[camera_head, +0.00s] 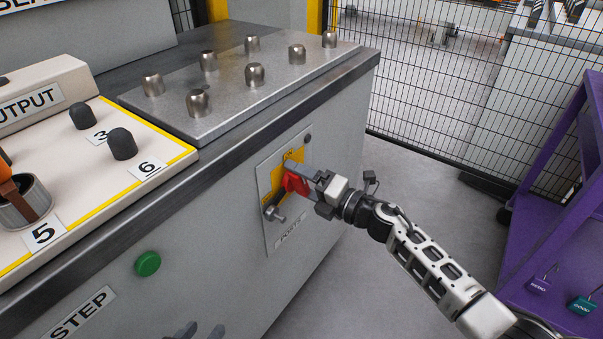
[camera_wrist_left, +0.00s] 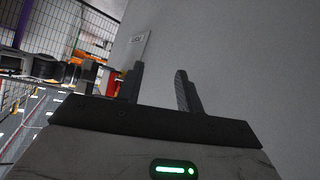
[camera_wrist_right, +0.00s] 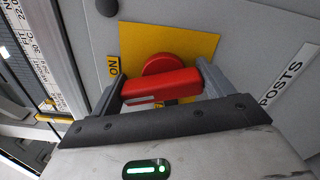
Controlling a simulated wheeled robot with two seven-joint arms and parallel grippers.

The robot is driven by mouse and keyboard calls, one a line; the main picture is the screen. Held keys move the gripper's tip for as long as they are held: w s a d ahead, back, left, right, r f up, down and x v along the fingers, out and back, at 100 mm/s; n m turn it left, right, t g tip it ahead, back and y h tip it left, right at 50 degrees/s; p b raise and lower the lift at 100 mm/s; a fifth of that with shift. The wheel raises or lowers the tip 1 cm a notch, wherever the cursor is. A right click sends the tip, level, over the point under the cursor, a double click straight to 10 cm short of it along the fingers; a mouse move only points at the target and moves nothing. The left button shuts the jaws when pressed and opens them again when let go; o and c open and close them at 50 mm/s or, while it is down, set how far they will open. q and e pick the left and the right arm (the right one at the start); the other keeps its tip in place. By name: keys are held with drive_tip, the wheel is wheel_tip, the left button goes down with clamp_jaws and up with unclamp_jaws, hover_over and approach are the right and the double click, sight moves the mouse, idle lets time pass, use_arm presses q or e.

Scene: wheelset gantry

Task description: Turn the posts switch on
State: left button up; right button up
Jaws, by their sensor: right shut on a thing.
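The posts switch is a red rotary handle (camera_head: 294,184) on a yellow plate, on a grey panel on the cabinet's front. The POSTS label (camera_head: 290,231) is below it; it also shows in the right wrist view (camera_wrist_right: 282,82). My right gripper (camera_head: 303,180) is shut on the red handle. In the right wrist view, the handle (camera_wrist_right: 162,85) lies crosswise between the fingers, with the ON mark (camera_wrist_right: 115,67) by the left finger. My left gripper (camera_wrist_left: 158,88) is open and empty beside the grey cabinet wall; its fingertips just show at the head view's bottom edge.
A green button (camera_head: 148,264) is on the cabinet front. Metal posts (camera_head: 255,74) and a control box with black knobs (camera_head: 121,144) are on top. A mesh fence and a purple rack (camera_head: 550,220) stand right.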

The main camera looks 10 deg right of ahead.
drive_tip(key=shift+m+p, duration=0.4)
drive_tip(key=shift+m, duration=0.4)
use_arm(q)
drive_tip(key=shift+t, duration=0.5)
drive_tip(key=shift+s+a+r+p, duration=0.1)
drive_tip(key=shift+a+r+p, duration=0.1)
drive_tip(key=shift+r, duration=0.55)
drive_tip(key=shift+s+a+r+p, duration=0.1)
drive_tip(key=shift+a+r+p, duration=0.05)
drive_tip(key=shift+r, duration=0.55)
drive_tip(key=shift+a+r+p, duration=0.15)
drive_tip(key=shift+a+r, duration=0.05)
drive_tip(key=shift+r, duration=0.55)
use_arm(e)
drive_tip(key=shift+d+f+m, duration=0.1)
drive_tip(key=shift+f+m, duration=0.05)
drive_tip(key=shift+m, duration=1.05)
drive_tip(key=o, duration=1.3)
use_arm(q)
drive_tip(key=shift+s+d, duration=0.1)
use_arm(e)
drive_tip(key=shift+o, duration=0.2)
